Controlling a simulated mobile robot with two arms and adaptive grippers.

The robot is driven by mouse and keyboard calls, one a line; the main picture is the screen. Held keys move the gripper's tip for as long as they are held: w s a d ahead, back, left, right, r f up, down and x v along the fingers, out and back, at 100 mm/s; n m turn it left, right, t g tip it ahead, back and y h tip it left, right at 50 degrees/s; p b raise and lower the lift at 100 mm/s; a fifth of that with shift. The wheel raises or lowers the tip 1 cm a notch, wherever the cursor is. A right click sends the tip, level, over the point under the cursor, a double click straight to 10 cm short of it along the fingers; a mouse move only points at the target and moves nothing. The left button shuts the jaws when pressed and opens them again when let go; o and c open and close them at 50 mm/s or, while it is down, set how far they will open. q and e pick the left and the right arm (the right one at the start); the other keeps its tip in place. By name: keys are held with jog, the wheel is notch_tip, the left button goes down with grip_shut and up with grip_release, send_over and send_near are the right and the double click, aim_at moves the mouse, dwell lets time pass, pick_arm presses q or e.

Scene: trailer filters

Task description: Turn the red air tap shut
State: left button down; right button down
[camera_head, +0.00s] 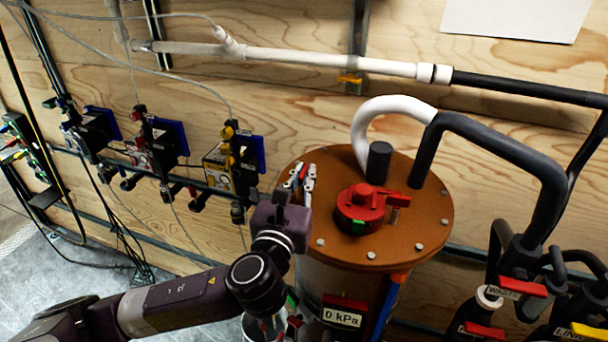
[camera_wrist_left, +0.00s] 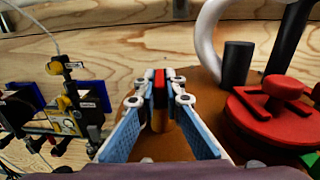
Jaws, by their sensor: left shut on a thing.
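The red air tap (camera_wrist_left: 159,88) shows in the left wrist view as a narrow red handle above a brass-coloured body, standing on the orange-brown lid of the tank. My left gripper (camera_head: 301,180) is at the left part of the lid and is shut on the tap's red handle, with one fingertip on each side. The left wrist view also shows the gripper (camera_wrist_left: 160,95) with its blue pads. In the head view the fingers hide most of the tap. My right gripper is not in view.
A larger round red fitting (camera_head: 360,207) sits on the lid (camera_head: 400,240), right of my gripper. A dark cylinder (camera_head: 378,162) and a white-and-black hose (camera_head: 395,108) rise behind it. Valve units (camera_head: 235,160) line the wooden wall at left. A "0 kPa" label (camera_head: 343,316) is on the tank.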

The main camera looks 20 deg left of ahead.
pick_arm(q)
jog(key=shift+h, duration=0.3)
jog(key=m+h, duration=0.2)
jog(key=shift+a+h, duration=0.15)
jog(key=shift+h, duration=0.15)
jog(key=shift+f+m+g+h, duration=0.1)
jog(key=shift+m+g+h, duration=0.2)
jog(key=shift+m+h, duration=0.7)
jog(key=m+g+h+b, duration=0.1)
jog(key=h, duration=0.1)
jog(key=m+h+b, duration=0.1)
jog(key=h, duration=0.1)
jog(key=shift+f+m+g+h, duration=0.1)
jog(key=shift+m+g+h, duration=0.3)
jog(key=m+g+h+b, duration=0.4)
jog(key=b, duration=0.1)
jog(key=m+g+h+b, duration=0.3)
jog(key=g+b, duration=0.2)
jog(key=shift+w+m+h+b, duration=0.1)
jog(key=shift+m+h+b, duration=0.25)
jog(key=shift+m+h, duration=0.05)
jog(key=shift+r+m+g+h+b, duration=0.15)
jog(key=shift+m+g+h+b, duration=0.15)
jog(key=shift+m+g+b, duration=0.85)
jog(key=shift+r+m+g+h+b, duration=0.15)
jog(key=shift+m+g+h+b, duration=0.3)
jog(key=shift+g, duration=1.2)
